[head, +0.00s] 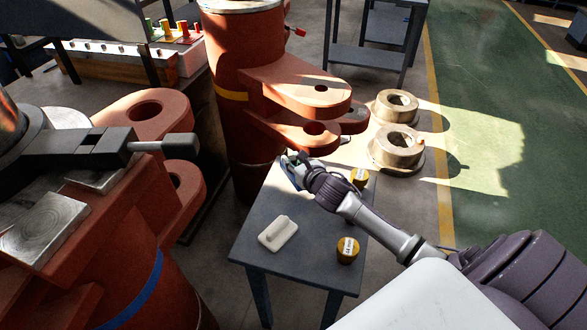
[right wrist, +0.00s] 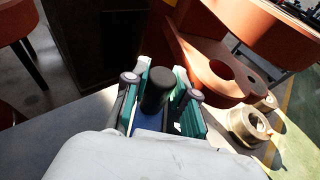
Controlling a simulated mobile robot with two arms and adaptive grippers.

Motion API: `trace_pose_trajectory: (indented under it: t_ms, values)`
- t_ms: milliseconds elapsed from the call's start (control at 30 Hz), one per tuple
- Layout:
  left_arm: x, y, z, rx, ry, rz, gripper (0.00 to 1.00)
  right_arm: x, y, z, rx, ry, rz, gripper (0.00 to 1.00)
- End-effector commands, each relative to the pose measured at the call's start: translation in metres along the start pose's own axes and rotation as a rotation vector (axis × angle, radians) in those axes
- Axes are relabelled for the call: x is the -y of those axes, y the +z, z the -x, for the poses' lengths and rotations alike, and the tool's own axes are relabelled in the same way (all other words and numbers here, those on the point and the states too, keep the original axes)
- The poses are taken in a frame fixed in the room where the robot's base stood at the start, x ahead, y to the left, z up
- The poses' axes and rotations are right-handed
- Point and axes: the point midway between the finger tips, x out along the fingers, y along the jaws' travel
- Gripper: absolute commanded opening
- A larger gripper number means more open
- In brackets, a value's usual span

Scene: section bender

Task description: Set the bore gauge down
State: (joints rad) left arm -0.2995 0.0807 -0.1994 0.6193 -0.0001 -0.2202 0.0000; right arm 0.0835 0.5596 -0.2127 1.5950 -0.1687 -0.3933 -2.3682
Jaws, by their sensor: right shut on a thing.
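My right gripper (head: 291,167) is over the far end of the small grey table (head: 235,251), close to the red machine's lower lug. In the right wrist view its teal-padded fingers (right wrist: 160,85) are shut on the bore gauge (right wrist: 157,92), which shows as a black cylinder with a blue part below. In the head view the gauge is mostly hidden by the gripper, and I cannot tell whether it touches the tabletop. A white holder block (head: 278,233) lies on the table's near left part. My left gripper is not in view.
Metal rings (head: 397,147) sit on the floor to the right. The table's middle is bare.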

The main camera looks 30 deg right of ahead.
Motion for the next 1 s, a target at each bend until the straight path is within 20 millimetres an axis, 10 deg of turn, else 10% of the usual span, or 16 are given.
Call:
trace_pose_trajectory:
  t_ms: [600, 633, 733, 1000]
  values:
    - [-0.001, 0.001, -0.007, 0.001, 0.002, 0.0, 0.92, 0.0, -0.032, -0.009, 0.0, -0.001, 0.001, 0.0]
    - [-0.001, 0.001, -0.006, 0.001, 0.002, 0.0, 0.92, 0.0, -0.032, -0.009, -0.002, -0.001, 0.0, 0.31]
    - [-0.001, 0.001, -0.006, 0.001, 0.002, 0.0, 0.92, 0.0, -0.032, -0.009, -0.002, -0.001, 0.0, 0.47]
    - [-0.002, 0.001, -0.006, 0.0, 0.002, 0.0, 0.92, 0.0, -0.032, -0.009, -0.002, -0.001, -0.001, 0.51]
